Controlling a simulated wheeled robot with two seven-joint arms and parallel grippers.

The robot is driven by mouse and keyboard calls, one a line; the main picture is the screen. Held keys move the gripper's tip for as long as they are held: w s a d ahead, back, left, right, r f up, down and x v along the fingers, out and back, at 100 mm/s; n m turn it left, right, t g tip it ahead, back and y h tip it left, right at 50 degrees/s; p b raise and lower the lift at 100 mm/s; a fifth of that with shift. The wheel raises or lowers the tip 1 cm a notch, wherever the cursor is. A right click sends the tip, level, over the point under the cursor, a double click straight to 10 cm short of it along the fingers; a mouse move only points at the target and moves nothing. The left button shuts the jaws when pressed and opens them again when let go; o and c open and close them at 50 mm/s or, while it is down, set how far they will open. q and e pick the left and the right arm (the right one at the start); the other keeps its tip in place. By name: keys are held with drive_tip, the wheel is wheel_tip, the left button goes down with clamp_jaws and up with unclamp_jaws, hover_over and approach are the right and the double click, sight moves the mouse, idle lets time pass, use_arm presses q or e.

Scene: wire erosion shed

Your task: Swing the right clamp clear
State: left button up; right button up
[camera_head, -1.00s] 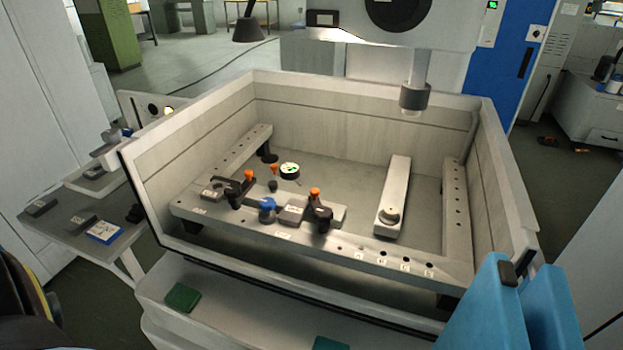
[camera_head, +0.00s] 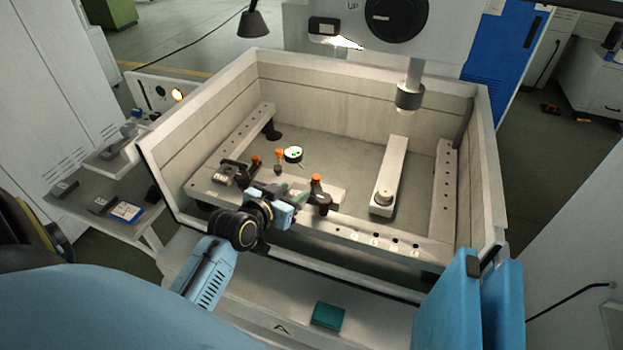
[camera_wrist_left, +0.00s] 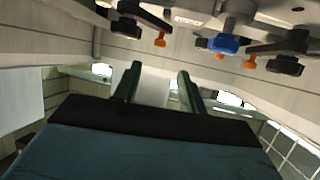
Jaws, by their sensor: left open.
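The right clamp (camera_head: 321,197), black with an orange-tipped handle, stands on the front rail of the tank. A second black clamp (camera_head: 245,170) with an orange tip stands to its left. My left gripper (camera_head: 297,193) reaches over the rail between them, its fingertips just left of the right clamp; I cannot tell whether they touch it. In the left wrist view, its two dark green fingers (camera_wrist_left: 158,78) are apart with nothing between them. The workpiece is partly hidden by my gripper. My right gripper is not in view.
The tank wall (camera_head: 350,100) surrounds the rails. The machine head (camera_head: 410,97) hangs above. A side table (camera_head: 80,215) stands at left.

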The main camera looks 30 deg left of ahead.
sight(314, 179)
use_arm(q)
drive_tip(key=x, duration=1)
drive_tip(key=shift+w+f, duration=0.15)
drive_tip(key=shift+w, duration=0.05)
clamp_jaws()
